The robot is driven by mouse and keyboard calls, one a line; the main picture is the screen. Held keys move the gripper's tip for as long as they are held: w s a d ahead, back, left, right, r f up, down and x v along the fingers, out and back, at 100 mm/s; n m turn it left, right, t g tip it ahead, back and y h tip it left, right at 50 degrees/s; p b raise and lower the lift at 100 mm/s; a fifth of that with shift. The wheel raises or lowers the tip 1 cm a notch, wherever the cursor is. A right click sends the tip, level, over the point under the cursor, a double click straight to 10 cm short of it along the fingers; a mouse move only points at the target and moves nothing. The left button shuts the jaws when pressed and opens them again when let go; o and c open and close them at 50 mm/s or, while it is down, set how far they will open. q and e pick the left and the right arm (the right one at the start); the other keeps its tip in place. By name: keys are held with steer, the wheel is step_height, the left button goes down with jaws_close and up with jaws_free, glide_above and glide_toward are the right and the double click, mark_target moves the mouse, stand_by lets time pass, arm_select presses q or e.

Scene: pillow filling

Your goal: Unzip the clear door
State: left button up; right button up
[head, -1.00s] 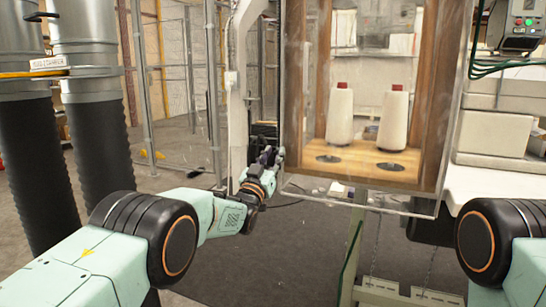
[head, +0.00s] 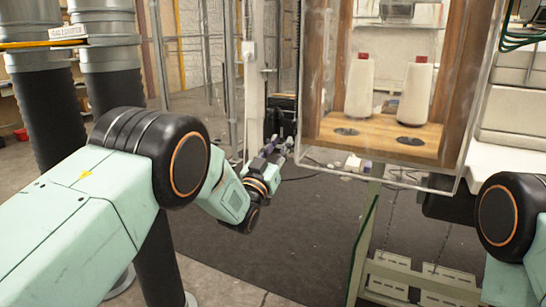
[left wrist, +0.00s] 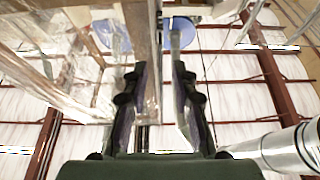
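The clear door (head: 318,75) is a transparent sheet over the front of a wooden cabinet. Its lower left corner is near the middle of the head view. My left gripper (head: 283,148) is just left of that corner, low along the door's left edge. In the left wrist view its two dark fingers (left wrist: 158,95) stand apart with a gap between them. Clear sheeting (left wrist: 85,75) and a frame edge show behind and left of the fingers. I cannot make out the zipper or its pull. My right gripper is outside the views; only the right arm shows.
Two white thread cones (head: 360,88) stand on the cabinet's wooden floor (head: 380,138). A pale post (head: 254,85) rises behind my left gripper. Dark corrugated ducts (head: 45,125) stand at the left. The dark floor below the gripper is mostly clear.

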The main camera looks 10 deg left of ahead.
arm_select(q)
steer(key=shift+v, duration=2)
steer(key=s+a+f+n+g+y, duration=0.1)
steer(key=s+a+f+g+y, duration=0.2)
steer(key=s+f, duration=0.5)
steer(key=s+a+f+g+y, duration=0.1)
steer(key=s+a+f+g, duration=0.25)
steer(key=f, duration=0.75)
steer(key=s+a+f+n+g+y, duration=0.15)
steer(key=s+f+g, duration=0.35)
steer(key=f, duration=0.5)
steer(key=s+a+f+g, duration=0.1)
steer(key=s+f+g, duration=0.1)
steer(key=s, duration=1)
steer(key=s+a+f+n+g+y, duration=0.1)
steer(key=s+a+f+g, duration=0.1)
steer(key=s, duration=1.1)
steer(key=s+a+f+g, duration=0.2)
steer(key=s+g, duration=0.4)
steer(key=s, duration=0.6)
steer(key=shift+s+f+p, duration=0.3)
steer(key=shift+f+p, duration=0.05)
steer(key=shift+f, duration=0.45)
steer(key=shift+n+y, duration=0.25)
